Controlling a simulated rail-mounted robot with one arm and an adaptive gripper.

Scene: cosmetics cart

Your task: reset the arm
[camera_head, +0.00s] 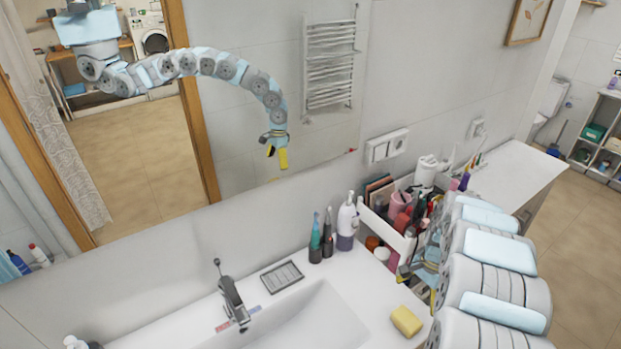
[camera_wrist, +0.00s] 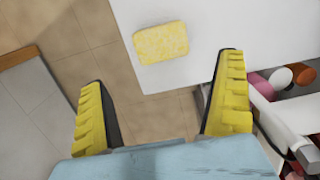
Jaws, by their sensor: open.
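My gripper (camera_wrist: 162,72) is open and empty in the wrist view, its two yellow fingers spread wide apart. In the head view my gripper (camera_head: 432,287) is at the right, beside the counter edge and just below the cosmetics cart, mostly hidden behind my thick arm links. My arm bends down from the lower right. A yellow sponge (camera_head: 406,321) lies on the white counter to the left of the gripper. The sponge (camera_wrist: 161,43) also shows in the wrist view, beyond the fingertips and not touching them.
A white cosmetics cart (camera_head: 386,228) holding bottles and cups stands close to my gripper. A large mirror (camera_head: 240,150) reflects my arm.

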